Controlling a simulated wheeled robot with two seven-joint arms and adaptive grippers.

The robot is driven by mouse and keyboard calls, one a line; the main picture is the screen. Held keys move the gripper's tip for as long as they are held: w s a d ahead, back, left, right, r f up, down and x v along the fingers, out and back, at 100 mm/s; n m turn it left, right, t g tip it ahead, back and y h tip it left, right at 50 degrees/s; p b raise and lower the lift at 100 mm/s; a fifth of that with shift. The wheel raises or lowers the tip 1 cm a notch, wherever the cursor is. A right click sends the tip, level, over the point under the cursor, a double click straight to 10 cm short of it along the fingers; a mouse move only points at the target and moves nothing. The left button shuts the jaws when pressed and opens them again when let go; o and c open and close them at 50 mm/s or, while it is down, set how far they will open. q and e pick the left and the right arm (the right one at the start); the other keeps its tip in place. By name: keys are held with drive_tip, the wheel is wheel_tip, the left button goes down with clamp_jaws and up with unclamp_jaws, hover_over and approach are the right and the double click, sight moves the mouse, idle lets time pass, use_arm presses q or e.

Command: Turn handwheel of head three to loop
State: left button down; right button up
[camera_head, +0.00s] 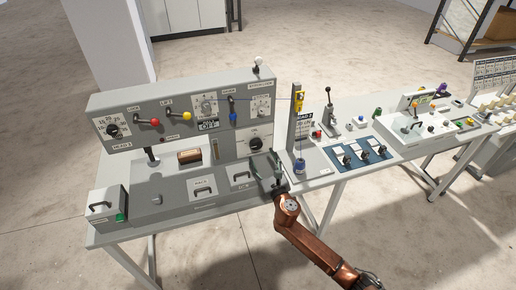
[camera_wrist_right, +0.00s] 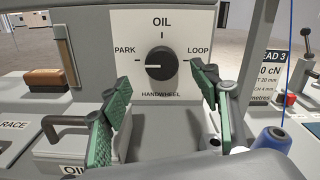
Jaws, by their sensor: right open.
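The handwheel (camera_wrist_right: 161,62) is a black round knob on a white plate marked PARK at left, OIL on top and LOOP at right. Its white pointer line points left, toward PARK. In the head view the same handwheel (camera_head: 256,143) sits low on the right of the grey machine panel. My right gripper (camera_head: 267,163) is in front of it. In the right wrist view its green-padded fingers (camera_wrist_right: 158,105) are spread wide, below and to either side of the knob, with nothing between them. They appear clear of the knob. My left gripper is not in view.
A thread post with a blue spool (camera_wrist_right: 273,140) stands close right of the gripper. Drawer handles (camera_wrist_right: 70,130) and a wooden-topped block (camera_wrist_right: 46,79) are at left. A lever stand (camera_head: 328,118) and a blue switch panel (camera_head: 358,154) lie further right on the table.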

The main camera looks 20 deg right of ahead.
sight(257, 145)
drive_tip(key=w+b, duration=0.1)
drive_tip(key=w, duration=0.6)
drive_tip(key=shift+a, duration=0.1)
drive_tip(key=shift+c, duration=0.3)
drive_tip(key=c, duration=1.1)
